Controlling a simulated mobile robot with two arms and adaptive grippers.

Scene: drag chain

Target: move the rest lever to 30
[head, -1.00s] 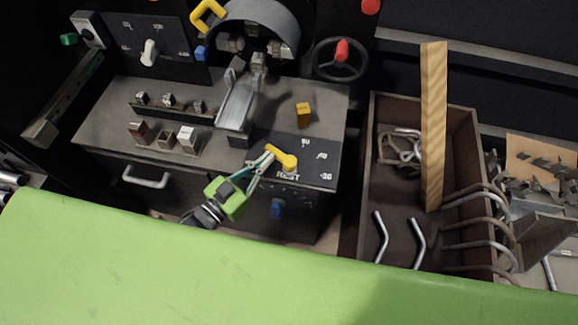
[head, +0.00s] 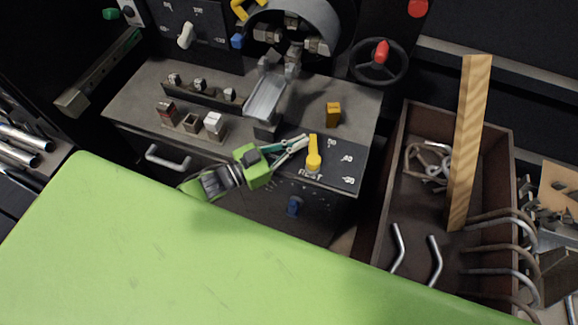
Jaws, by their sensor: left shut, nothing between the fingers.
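The yellow rest lever (head: 313,154) is on the dark dial plate at the right of the grey machine top. Its rounded end is just above the word REST, and its narrow arm points up in the picture, left of the 50, 40 and 30 marks. The 30 mark (head: 349,180) is at the plate's lower right. My left gripper (head: 304,142), green with slim fingers, is shut and empty at the left side of the lever arm. Its tips seem to touch the lever, but contact is hard to tell. My right gripper is not in view.
Small switches (head: 200,87) and a metal slide (head: 266,97) lie to the left. A brown crate (head: 393,165) with bent rods and a wooden plank (head: 468,145) is at the right. The dial's right side is clear.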

